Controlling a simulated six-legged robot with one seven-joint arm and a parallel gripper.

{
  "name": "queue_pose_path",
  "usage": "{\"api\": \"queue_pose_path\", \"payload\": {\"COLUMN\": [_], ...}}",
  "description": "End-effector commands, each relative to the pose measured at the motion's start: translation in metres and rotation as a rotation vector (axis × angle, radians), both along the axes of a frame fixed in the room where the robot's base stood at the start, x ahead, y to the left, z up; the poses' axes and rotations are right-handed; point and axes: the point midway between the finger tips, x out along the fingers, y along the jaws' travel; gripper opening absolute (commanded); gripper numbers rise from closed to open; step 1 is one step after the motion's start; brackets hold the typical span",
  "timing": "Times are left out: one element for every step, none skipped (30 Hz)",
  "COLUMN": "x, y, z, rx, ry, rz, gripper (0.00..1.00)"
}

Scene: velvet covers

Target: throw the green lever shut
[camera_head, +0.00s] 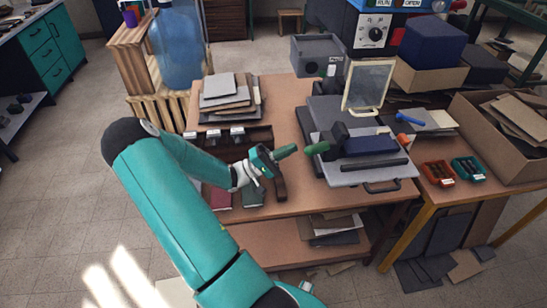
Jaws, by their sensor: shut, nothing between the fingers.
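The green lever (317,148) is a rounded green handle at the left of a black clamp-like fixture (340,133) on the grey plate (372,174). It points left, towards my gripper. My gripper (267,161) is at the end of my teal arm, left of the lever and apart from it. It looks shut and empty. A second, darker green rounded piece (286,151) shows right beside the fingers; I cannot tell whether it is part of the gripper or a separate handle. A gap lies between it and the lever. The fixture's joint is too small to read.
A framed panel (369,86) stands behind the fixture. A stack of boards (229,94) and a dark rack (213,148) are on the left of the wooden table (285,95). Red (438,174) and teal (467,168) trays sit at right. Wood shows between rack and plate.

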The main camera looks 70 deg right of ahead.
Motion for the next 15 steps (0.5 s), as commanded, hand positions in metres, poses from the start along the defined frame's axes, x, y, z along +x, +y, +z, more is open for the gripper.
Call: {"api": "queue_pose_path", "payload": {"x": [-0.009,-0.014,-0.019,-0.023,-0.026,-0.030,-0.033,-0.035,-0.037,-0.038,-0.039,-0.040,-0.040,-0.040,-0.040], "y": [-0.002,0.000,0.003,0.004,0.005,0.006,0.007,0.007,0.008,0.008,0.008,0.009,0.009,0.009,0.009], "z": [0.005,0.006,0.008,0.010,0.011,0.013,0.013,0.014,0.015,0.016,0.016,0.016,0.016,0.016,0.016], "rx": [0.000,0.001,0.002,0.002,0.001,0.000,0.001,0.001,0.001,0.000,-0.001,-0.001,-0.001,-0.001,-0.001], "ry": [-0.001,-0.001,0.000,0.000,-0.001,-0.001,-0.001,-0.001,0.000,0.000,0.000,0.000,0.000,-0.001,-0.001], "rz": [-0.004,-0.004,-0.003,-0.002,-0.001,-0.002,-0.001,-0.001,0.000,0.000,0.000,0.000,0.000,0.001,0.001], "gripper": [0.00,0.00,0.00,0.00,0.00,0.00,0.00,0.00,0.00,0.00,0.00,0.00,0.00,0.00,0.00]}}
